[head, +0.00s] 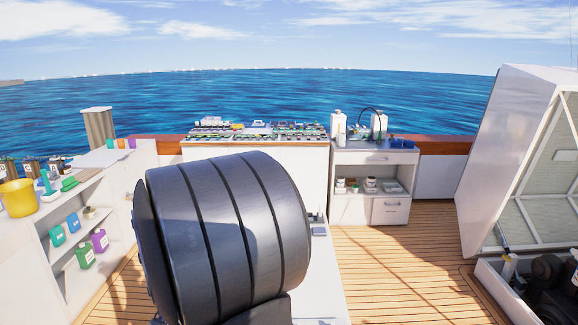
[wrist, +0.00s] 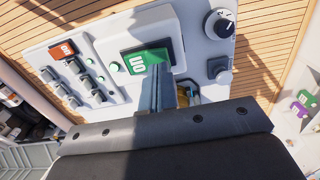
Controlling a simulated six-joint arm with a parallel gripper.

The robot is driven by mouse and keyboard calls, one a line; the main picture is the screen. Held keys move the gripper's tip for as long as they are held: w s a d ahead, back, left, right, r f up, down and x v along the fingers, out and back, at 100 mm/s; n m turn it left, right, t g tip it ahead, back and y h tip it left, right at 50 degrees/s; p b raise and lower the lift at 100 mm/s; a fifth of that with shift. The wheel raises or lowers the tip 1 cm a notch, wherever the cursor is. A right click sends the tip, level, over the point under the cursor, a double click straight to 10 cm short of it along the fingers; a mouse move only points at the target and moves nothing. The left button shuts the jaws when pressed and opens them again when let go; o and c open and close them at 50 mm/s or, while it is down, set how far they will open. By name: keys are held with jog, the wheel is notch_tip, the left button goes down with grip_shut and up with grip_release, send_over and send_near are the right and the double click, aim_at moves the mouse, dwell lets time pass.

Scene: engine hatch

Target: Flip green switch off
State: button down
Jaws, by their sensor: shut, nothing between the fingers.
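The green switch (wrist: 138,60) shows in the wrist view, set in a dark frame on a light control panel (wrist: 100,40). White lettering on it, upside down in this view, appears to read "ON". My gripper (wrist: 159,68) is shut and empty, with its fingertips over the right part of the green switch. I cannot tell whether they touch it. The fingers hide part of the switch's right side and the frame's lower edge. In the head view, a large dark part of my arm fills the middle, and neither gripper nor switch shows.
A smaller red-orange switch (wrist: 65,50) and several grey toggles (wrist: 70,90) are left of the green switch. A rotary knob (wrist: 221,24) and a grey button (wrist: 219,69) are to its right. The head view shows an open white hatch (head: 510,150) and a shelf unit (head: 85,220).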

jog(key=shift+f, duration=0.95)
dwell(0.3)
jog(key=shift+r, duration=3.55)
jog(key=shift+f, duration=0.1)
notch_tip(320, 180, down, 7)
jog(key=shift+r, duration=0.1)
jog(key=shift+r, duration=0.1)
